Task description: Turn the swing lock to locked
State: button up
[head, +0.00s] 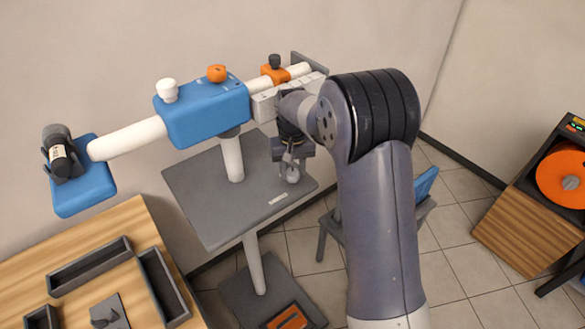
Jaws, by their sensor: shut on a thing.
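My gripper (291,160) points down over the right part of a grey square plate (205,205). It is shut on a small pale grey piece (292,175), which stands just behind a small white label (278,199). This piece seems to be the swing lock, but its marking is too small to read and its setting cannot be told. My fingers and wrist hide part of it. A white column (232,158) rises from the plate to a blue head (204,110) with a white knob (168,90) and an orange knob (217,73).
A white boom (127,138) runs left to a blue platform (85,198) carrying a dark camera-like device (61,152). A wooden table (25,280) with grey trays is lower left. An orange-disc machine (563,177) is far right.

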aim_at(292, 172)
jog(key=m, duration=0.5)
jog(key=shift+m, duration=0.3)
jog(key=m, duration=0.4)
jog(key=shift+m, duration=0.3)
jog(key=o, duration=1)
notch_tip(292, 172, up, 11)
jog(key=shift+f, duration=0.1)
jog(key=shift+f, duration=0.1)
notch_tip(292, 172, down, 11)
jog(key=shift+r, duration=0.15)
dwell(0.6)
jog(key=shift+r, duration=0.1)
